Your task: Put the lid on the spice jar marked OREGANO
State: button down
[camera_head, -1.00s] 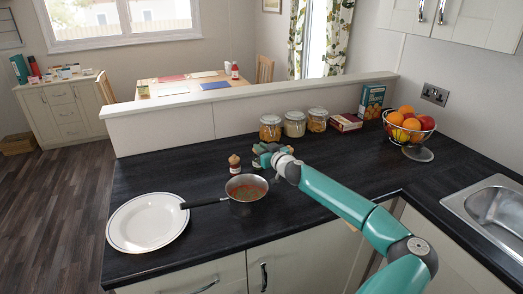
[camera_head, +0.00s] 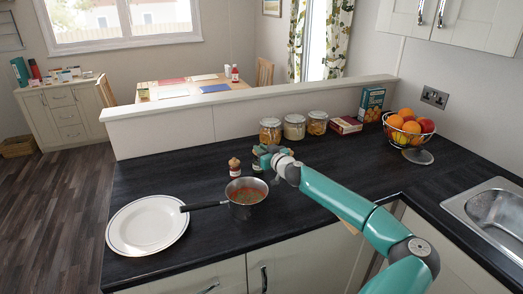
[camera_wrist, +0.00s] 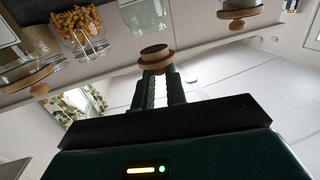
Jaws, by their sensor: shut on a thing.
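My gripper (camera_wrist: 160,90) is shut on a small round wooden lid (camera_wrist: 156,58) in the wrist view, which shows the scene upside down. Just past the lid is a small glass jar (camera_wrist: 143,16) without a lid on it. The lid lies close over the jar's mouth, with a narrow gap showing. No label is readable, so I cannot tell whether it is the OREGANO jar. In the head view my gripper (camera_head: 268,154) is over the counter behind the saucepan, and its fingertips and the lid are too small to make out.
Wooden-lidded jars stand on both sides in the wrist view, one left (camera_wrist: 28,78) and one right (camera_wrist: 238,13). A red jar (camera_head: 234,170) stands left of my gripper. A saucepan (camera_head: 246,205) and a plate (camera_head: 147,224) lie in front. Large glass canisters (camera_head: 294,128) stand behind.

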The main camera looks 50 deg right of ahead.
jog(key=shift+r, duration=0.75)
dwell(1.1)
jog(key=c, duration=1.7)
grip_release()
jog(key=shift+v, duration=5.45)
jog(key=shift+a+f, duration=0.1)
